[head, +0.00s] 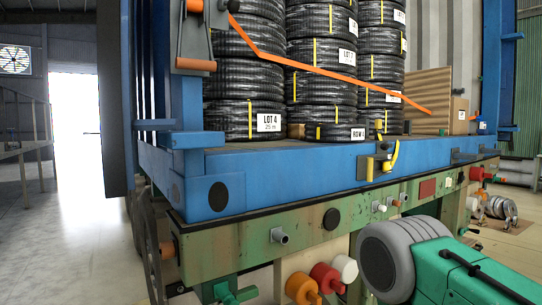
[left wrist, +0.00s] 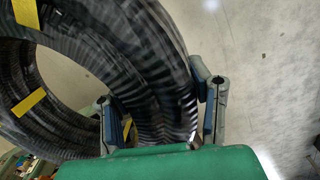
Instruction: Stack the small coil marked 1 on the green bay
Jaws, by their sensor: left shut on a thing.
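In the left wrist view, my left gripper (left wrist: 155,105) is shut on a black ribbed hose coil (left wrist: 150,45) with yellow bands. One finger is inside the ring's opening and the other is outside it, so the coil's wall lies between them. No number shows on this coil, so I cannot tell whether it is the one marked 1. I cannot make out a green bay in either view. Neither gripper shows in the head view.
Tall stacks of black coils (head: 250,85) with white labels stand on a blue bed (head: 270,165). An orange strap (head: 330,72) crosses them. A low coil (head: 337,133) labelled ROW sits in front. Coloured fittings (head: 327,278) stick out below the bed. Open floor (head: 80,220) lies left.

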